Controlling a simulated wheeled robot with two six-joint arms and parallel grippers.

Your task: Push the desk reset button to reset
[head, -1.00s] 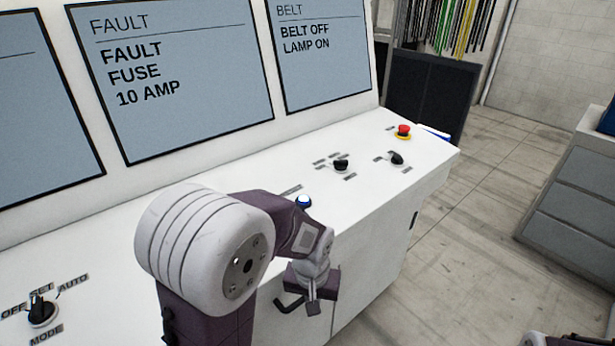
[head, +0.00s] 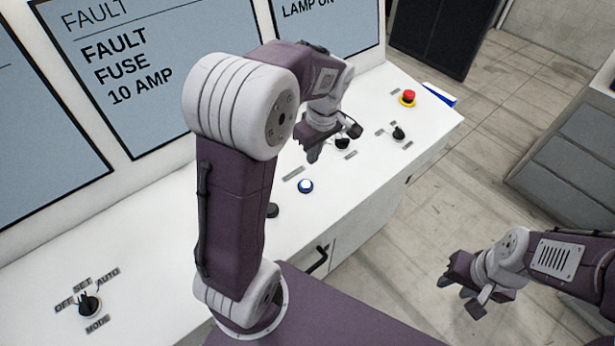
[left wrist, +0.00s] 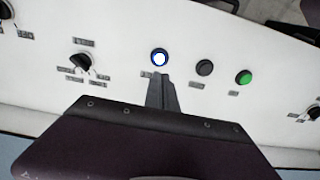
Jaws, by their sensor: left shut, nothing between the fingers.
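A round white button with a blue ring (head: 305,186) sits on the white sloping desk (head: 232,222). It also shows in the left wrist view (left wrist: 160,58), just beyond my fingertips. Its label is too small to read, so I cannot confirm that it is the reset button. My left gripper (head: 312,157) points down above the desk, behind this button in the head view. In the left wrist view its fingers (left wrist: 161,78) are shut and empty, appearing apart from the button. My right gripper (head: 464,297) hangs above the floor at the right, its fingers apart and empty.
A dark button (left wrist: 204,68) and a green button (left wrist: 244,77) sit beside the blue-ringed one. Black selector knobs (head: 398,133) and a red emergency stop (head: 408,97) are farther right. A mode knob (head: 90,305) is at the left. Screens (head: 140,70) rise behind.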

